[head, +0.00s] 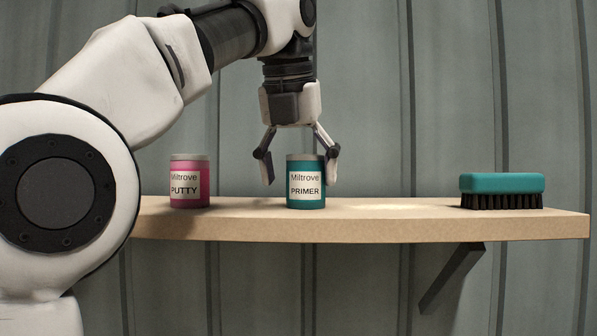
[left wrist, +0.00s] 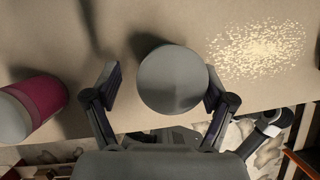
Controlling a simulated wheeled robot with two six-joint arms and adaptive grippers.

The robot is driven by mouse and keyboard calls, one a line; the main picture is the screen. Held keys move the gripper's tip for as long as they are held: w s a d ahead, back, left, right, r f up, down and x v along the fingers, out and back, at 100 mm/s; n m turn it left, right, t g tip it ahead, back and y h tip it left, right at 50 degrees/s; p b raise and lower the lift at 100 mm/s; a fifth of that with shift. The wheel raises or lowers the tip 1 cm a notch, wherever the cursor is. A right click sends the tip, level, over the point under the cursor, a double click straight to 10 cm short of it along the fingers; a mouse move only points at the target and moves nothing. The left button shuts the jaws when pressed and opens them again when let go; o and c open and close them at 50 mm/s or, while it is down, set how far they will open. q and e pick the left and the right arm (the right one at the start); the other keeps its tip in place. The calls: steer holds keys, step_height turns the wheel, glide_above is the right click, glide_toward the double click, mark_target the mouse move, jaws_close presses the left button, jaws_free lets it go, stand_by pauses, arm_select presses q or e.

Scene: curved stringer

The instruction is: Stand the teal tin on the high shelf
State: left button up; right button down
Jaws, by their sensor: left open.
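The teal tin (head: 306,188), labelled Miltrove PRIMER with a grey lid, stands upright on the wooden shelf (head: 360,226). My left gripper (head: 301,172) points down over it from above, with its fingers open. In the head view one finger hangs left of the tin with a gap, and the other is close at its right edge. The left wrist view shows the round lid of the tin (left wrist: 172,79) between the open fingers (left wrist: 162,85), closer to the right one. Whether that finger touches the tin I cannot tell. My right gripper does not show.
A pink tin (head: 189,184) labelled PUTTY stands left of the teal tin. A teal brush (head: 502,190) with dark bristles lies at the right end. Between teal tin and brush is a pale speckled patch (head: 400,207) on the shelf. A panelled wall rises behind.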

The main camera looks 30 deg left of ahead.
arm_select(q)
steer(key=shift+w+d+r, duration=0.15)
steer(key=shift+w+r, duration=0.05)
steer(key=shift+r, duration=0.1)
steer(key=v, duration=0.1)
steer(key=p+v, duration=0.2)
steer(key=shift+w+d+r, duration=0.1)
steer(key=shift+w+r, duration=0.1)
steer(key=shift+r, duration=0.05)
steer(key=shift+s+p+v, duration=0.25)
steer(key=shift+p+v, duration=0.1)
steer(key=shift+v, duration=1.3)
